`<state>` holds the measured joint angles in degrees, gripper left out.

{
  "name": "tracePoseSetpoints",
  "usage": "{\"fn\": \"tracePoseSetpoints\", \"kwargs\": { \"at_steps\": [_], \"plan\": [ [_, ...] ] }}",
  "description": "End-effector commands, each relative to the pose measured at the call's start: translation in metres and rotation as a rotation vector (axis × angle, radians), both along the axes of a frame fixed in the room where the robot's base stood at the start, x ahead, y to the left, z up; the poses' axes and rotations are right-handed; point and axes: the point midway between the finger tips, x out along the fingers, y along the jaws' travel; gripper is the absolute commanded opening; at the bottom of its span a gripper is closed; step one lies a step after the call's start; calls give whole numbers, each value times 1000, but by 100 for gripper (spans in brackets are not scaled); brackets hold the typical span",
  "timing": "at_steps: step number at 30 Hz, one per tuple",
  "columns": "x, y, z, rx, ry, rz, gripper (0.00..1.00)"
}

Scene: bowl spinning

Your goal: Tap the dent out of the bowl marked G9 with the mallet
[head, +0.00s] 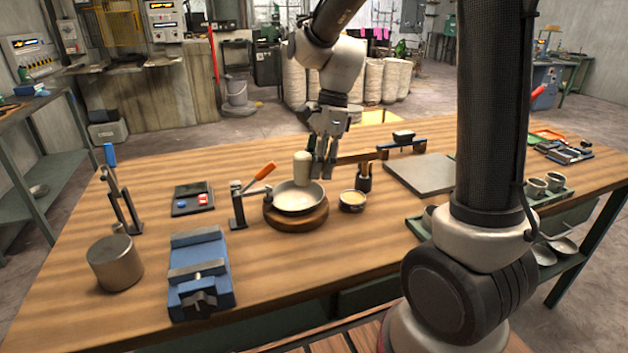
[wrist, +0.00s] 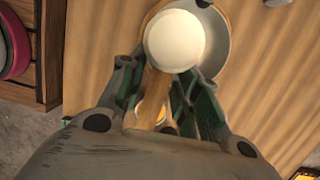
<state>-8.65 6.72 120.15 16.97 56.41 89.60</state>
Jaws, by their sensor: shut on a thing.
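The metal bowl (head: 299,197) sits upright on a round wooden stand (head: 298,219) near the middle of the bench. I cannot read a G9 mark or make out a dent. My gripper (head: 323,172) is shut on the mallet, whose pale head (head: 302,167) shows above the bowl, toward its back. I cannot tell whether the head touches the bowl. In the wrist view, the mallet head (wrist: 175,40) covers much of the bowl (wrist: 219,42), and its wooden handle (wrist: 153,92) runs down between my fingers (wrist: 164,97).
A toggle clamp with an orange handle (head: 260,172) stands just left of the bowl. A small cup (head: 352,201) stands close on its right. A blue vise (head: 200,273), a metal cylinder (head: 115,263) and a flat grey plate (head: 420,174) are also on the bench. The front middle is clear.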

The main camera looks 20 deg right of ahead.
Motion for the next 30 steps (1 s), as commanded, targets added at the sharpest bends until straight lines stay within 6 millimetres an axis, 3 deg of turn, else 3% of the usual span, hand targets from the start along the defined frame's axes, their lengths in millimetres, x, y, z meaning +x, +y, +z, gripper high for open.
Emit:
{"fn": "tracePoseSetpoints", "kwargs": {
  "at_steps": [11,14,20,25,30],
  "plan": [
    [0,0,-3,0,2,-1,0],
    [0,0,-20,-1,7,-1,0],
    [-1,-1,-82,-2,9,-1,0],
    [-1,0,-71,0,5,0,0],
    [0,0,-45,1,2,0,0]
  ]
}}
